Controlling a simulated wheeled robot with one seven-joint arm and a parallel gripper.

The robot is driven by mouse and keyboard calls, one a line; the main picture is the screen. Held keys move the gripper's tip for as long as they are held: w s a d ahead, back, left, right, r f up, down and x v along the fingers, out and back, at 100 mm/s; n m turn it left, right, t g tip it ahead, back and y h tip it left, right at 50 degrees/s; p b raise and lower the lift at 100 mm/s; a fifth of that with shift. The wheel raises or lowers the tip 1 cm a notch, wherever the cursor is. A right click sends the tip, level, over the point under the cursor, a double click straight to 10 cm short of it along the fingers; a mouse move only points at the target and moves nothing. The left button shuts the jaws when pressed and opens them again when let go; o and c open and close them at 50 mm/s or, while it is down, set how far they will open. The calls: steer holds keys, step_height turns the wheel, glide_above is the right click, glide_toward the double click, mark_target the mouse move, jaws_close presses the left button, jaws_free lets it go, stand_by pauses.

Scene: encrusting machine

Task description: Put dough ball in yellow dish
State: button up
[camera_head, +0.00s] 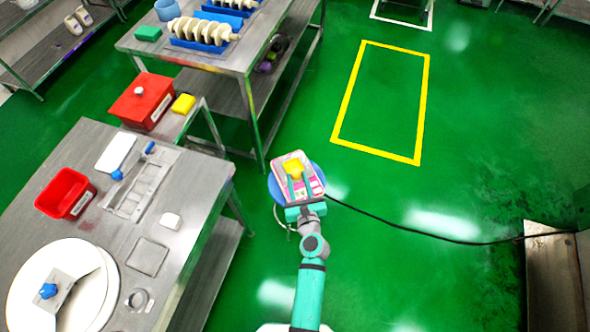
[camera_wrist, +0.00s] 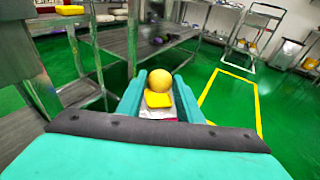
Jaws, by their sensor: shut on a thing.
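My gripper (camera_head: 298,181) is low over the floor to the right of the tables, its two teal fingers pointing away. In the wrist view a round yellow ball, apparently the dough ball (camera_wrist: 160,80), shows between the fingertips, and my gripper (camera_wrist: 158,86) seems shut on it. A flat yellow piece (camera_wrist: 158,100) shows just below the ball; I cannot tell whether it is the dish. In the head view the yellow (camera_head: 293,165) at the fingertips is too small to separate into ball and dish.
A yellow block (camera_head: 183,103) sits beside a red box (camera_head: 143,98). A steel table (camera_head: 195,190) stands left. A black cable (camera_head: 400,225) crosses the green floor at right.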

steer(key=w+f, duration=0.2)
steer(key=w, duration=0.1)
steer(key=w+f, duration=0.5)
steer(key=w, duration=0.1)
steer(key=shift+w+a+f, duration=0.25)
steer(key=shift+a+f, duration=0.1)
steer(key=shift+a, duration=0.05)
steer(key=shift+w+f, duration=0.25)
steer(key=shift+f, duration=1.5)
